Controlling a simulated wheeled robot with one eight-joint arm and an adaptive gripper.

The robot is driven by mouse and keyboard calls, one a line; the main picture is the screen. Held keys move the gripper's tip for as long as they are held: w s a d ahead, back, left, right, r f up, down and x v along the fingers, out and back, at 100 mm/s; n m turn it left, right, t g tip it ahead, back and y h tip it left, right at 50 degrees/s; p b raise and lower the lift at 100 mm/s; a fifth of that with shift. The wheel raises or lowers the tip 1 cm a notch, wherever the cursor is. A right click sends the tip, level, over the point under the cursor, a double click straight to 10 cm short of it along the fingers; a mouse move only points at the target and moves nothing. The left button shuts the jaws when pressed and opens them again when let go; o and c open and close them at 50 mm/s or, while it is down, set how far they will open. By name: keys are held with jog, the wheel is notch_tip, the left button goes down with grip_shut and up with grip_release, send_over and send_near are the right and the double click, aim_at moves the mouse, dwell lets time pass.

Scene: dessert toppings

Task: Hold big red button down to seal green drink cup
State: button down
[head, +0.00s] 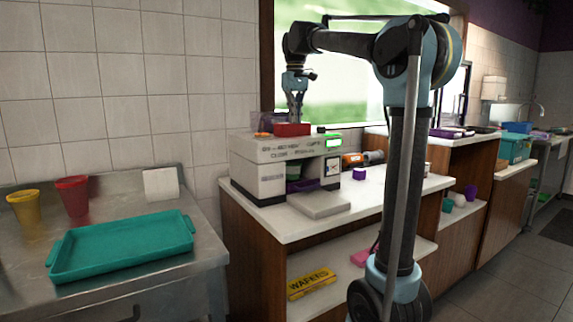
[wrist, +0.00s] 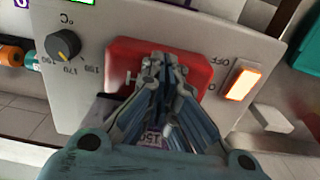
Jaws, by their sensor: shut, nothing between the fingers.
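The big red button (head: 292,129) is on top of the white sealing machine (head: 262,152). My gripper (head: 295,112) is shut and empty, pointing down onto the button. In the wrist view the fingertips (wrist: 160,65) lie over the middle of the red button (wrist: 200,68) and hide part of it. They look to be touching it, but I cannot tell how far it is pressed. The green cup (head: 293,171) shows only partly inside the machine's front opening, above something purple.
The wrist view shows a lit orange switch (wrist: 243,80) and a dial (wrist: 62,44) beside the button. A teal tray (head: 120,246), a yellow cup (head: 26,208) and a red cup (head: 73,196) stand on the metal counter at left. A purple cube (head: 358,174) sits right of the machine.

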jog(key=shift+f, duration=0.75)
dwell(2.0)
jog(key=shift+s+d, duration=0.1)
jog(key=shift+s, duration=0.1)
jog(key=shift+s+d+r, duration=0.35)
jog(key=shift+s+d, duration=0.1)
jog(key=shift+s, duration=0.2)
jog(key=shift+s+d+r, duration=0.3)
jog(key=shift+s+d, duration=0.15)
jog(key=shift+s, duration=0.15)
jog(key=shift+r, duration=0.1)
notch_tip(320, 180, up, 8)
jog(key=shift+s+d, duration=0.25)
jog(key=shift+s, duration=0.15)
dwell(0.3)
